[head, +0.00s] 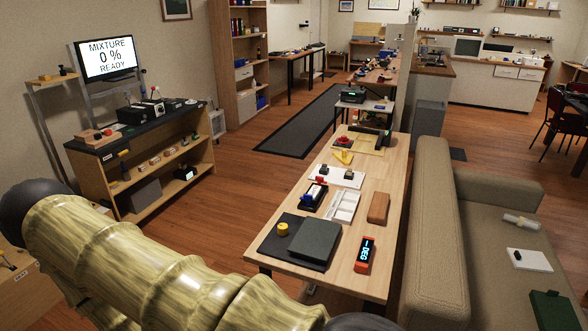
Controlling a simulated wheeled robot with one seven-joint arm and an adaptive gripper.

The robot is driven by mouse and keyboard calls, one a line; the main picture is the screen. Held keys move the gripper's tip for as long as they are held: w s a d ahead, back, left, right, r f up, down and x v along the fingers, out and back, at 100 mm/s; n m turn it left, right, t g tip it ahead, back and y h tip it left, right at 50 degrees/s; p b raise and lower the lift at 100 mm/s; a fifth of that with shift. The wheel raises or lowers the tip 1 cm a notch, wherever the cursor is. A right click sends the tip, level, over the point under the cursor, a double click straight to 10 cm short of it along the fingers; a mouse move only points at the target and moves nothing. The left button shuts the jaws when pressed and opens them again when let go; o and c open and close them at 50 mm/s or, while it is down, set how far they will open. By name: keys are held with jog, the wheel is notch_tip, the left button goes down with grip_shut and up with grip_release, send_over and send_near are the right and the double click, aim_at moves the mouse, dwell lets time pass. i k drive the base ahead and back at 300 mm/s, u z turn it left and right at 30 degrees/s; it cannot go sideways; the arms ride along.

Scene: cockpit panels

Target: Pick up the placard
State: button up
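No object in the head view can be told for sure as the placard. On the long wooden table (333,274), a small yellow flat piece (343,157) lies toward the far part; it is too small to read. An orange-framed device (366,254) with a lit "1 DEG" display lies near the close right edge. My gripper is not in view.
The table also holds a dark mat with a grey slab (315,238), a yellow knob (283,229), a white divided tray (343,206) and a brown block (379,207). A sofa (433,220) borders its right side. A shelf unit (140,160) stands left; open wooden floor lies between.

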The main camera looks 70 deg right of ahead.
aim_at(315, 189)
jog(key=i, duration=2.15)
jog(key=z, duration=1.8)
